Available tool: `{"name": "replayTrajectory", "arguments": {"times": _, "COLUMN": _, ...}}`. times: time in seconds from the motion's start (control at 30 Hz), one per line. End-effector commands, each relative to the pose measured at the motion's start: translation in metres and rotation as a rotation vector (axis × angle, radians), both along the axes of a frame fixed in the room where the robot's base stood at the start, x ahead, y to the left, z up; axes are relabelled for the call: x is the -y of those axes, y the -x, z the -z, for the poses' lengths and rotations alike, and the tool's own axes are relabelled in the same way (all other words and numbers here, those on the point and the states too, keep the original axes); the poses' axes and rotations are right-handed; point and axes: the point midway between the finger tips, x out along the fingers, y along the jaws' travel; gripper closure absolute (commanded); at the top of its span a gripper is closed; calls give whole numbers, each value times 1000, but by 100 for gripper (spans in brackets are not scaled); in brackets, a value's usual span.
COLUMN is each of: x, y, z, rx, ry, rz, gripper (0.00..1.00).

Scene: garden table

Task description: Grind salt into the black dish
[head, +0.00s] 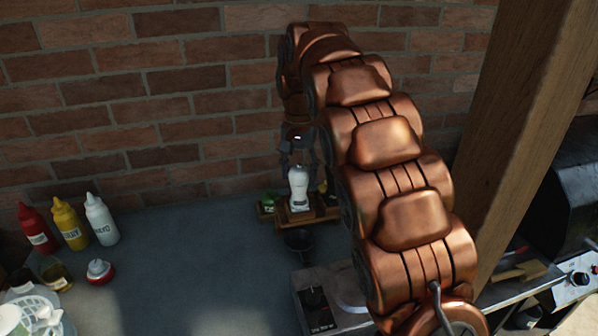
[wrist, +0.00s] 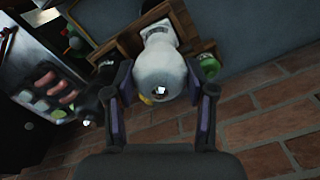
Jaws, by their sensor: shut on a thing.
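A white grinder with a dark label (head: 299,188) stands upright at the small wooden rack (head: 270,216) by the brick wall. My gripper (head: 299,158) reaches down over its top. In the wrist view the grinder's pale round top (wrist: 160,72) sits between the two fingers of my gripper (wrist: 166,80), which is shut on it. I cannot tell whether the grinder's base rests on the rack or is just clear of it. The black dish (head: 298,240) is on the grey table just in front of the rack, below the grinder.
Red (head: 36,229), yellow (head: 70,225) and white (head: 101,220) squeeze bottles stand at the left. A green-topped jar (head: 268,201) is in the rack beside the grinder. A wooden post (head: 535,140) rises at the right. The table between bottles and rack is clear.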

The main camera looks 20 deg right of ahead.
Motion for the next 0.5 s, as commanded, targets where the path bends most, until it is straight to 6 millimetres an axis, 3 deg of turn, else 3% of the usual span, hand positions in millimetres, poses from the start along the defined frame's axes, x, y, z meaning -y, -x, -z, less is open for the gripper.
{"name": "replayTrajectory", "arguments": {"times": 0.5, "x": 0, "y": 0, "z": 0, "rx": -1, "ry": 1, "rz": 96, "gripper": 80}}
